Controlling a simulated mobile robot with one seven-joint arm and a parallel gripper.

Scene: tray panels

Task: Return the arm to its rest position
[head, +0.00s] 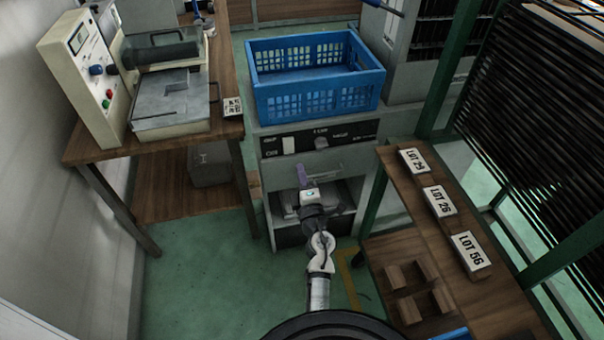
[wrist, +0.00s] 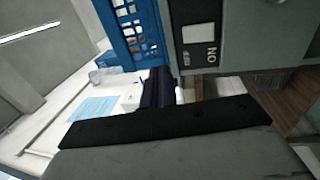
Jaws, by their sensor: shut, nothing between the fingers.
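My gripper (head: 301,172) is shut and empty. It is at the end of my extended arm, in front of the grey cabinet (head: 352,151) in the head view. Its dark fingers (wrist: 159,85) also show at the middle of the wrist view, close together. From the pictures I cannot tell whether they touch the cabinet.
An empty-looking blue crate (head: 315,100) stands on the cabinet. A wooden bench (head: 228,60) with a cream instrument (head: 85,75) is at left. A brown shelf (head: 500,297) with lot signs (head: 439,201) and a dark rack (head: 540,110) are at right. Green floor (head: 200,270) is clear at lower left.

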